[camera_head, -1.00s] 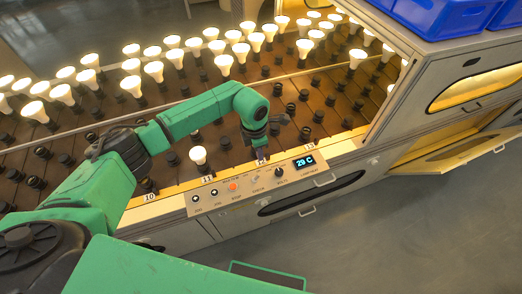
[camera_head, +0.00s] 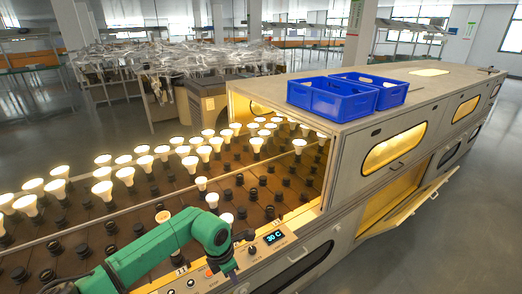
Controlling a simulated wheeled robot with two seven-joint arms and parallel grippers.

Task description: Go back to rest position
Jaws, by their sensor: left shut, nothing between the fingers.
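My left arm (camera_head: 150,250), green with dark joints, reaches in from the lower left over the front edge of the bulb rack (camera_head: 130,218). Its left gripper (camera_head: 232,270) points down beside the control panel (camera_head: 262,252), small and partly hidden by the wrist. It is shut, with no bulb seen in it. Lit bulbs (camera_head: 204,153) stand in rows in the rack, with several empty dark sockets between them. The panel's display (camera_head: 274,237) reads 30 C. My right gripper is not in view.
A long metal cabinet (camera_head: 345,150) with glowing windows adjoins the rack on the right. Two blue crates (camera_head: 325,98) sit on its top. A lower door (camera_head: 415,203) hangs open into the aisle. Grey floor (camera_head: 470,240) is clear on the right.

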